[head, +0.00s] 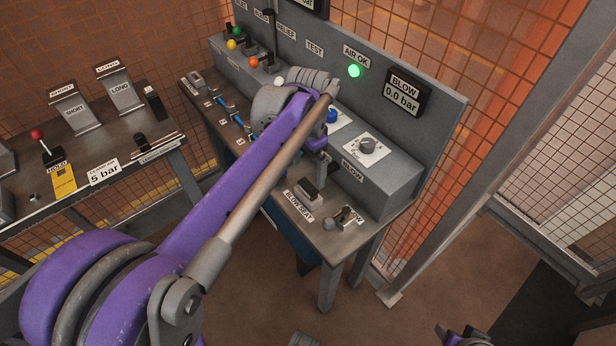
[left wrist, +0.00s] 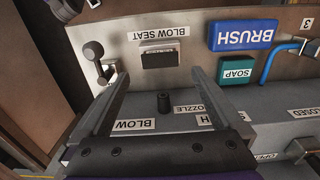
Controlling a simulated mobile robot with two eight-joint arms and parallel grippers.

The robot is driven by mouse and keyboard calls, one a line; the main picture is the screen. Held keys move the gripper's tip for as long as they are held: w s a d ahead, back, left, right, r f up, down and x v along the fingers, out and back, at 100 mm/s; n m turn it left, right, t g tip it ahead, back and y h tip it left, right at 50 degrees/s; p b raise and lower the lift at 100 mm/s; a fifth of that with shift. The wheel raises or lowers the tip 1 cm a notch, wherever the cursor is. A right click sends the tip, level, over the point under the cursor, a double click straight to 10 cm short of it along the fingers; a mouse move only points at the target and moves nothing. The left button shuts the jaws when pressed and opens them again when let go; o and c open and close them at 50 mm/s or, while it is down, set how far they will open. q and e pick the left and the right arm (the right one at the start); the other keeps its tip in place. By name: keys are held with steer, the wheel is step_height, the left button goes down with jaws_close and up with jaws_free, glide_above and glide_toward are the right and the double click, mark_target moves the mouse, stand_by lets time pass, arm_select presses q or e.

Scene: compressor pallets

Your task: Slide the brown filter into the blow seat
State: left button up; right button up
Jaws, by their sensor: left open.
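The blow seat (head: 308,189) is a small grey block with a dark slot on the front part of the bench, beside its BLOW SEAT label. In the left wrist view the blow seat (left wrist: 160,56) lies just beyond the fingertips, its label upside down. I cannot make out a brown filter in either view. My left gripper (left wrist: 161,77) is open with nothing between its fingers, pointing towards the seat; in the head view it is largely hidden by my purple arm. Part of my right gripper (head: 461,336) shows at the bottom edge, too cut off to read.
A ball-ended lever (left wrist: 97,53) stands beside the seat. A black nozzle (left wrist: 163,102) shows between the fingers. A blue BRUSH holder (left wrist: 242,34) and green SOAP piece (left wrist: 236,70) are close by. The back panel display (head: 402,95) reads BLOW 0.0 bar. Another bench (head: 120,150) stands left.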

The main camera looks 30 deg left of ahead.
arm_select(q)
steer(key=shift+r, duration=1.9)
steer(key=s+d+f+n+t+p, duration=0.2)
steer(key=s+d+p, duration=0.1)
steer(key=s, duration=0.4)
steer(key=s+d+f+n+t+p, duration=0.2)
steer(key=s+d+f+t+p, duration=0.1)
steer(key=s, duration=0.5)
steer(key=shift+s+d+n, duration=0.25)
steer(key=shift+d+n, duration=0.05)
steer(key=shift+d, duration=0.15)
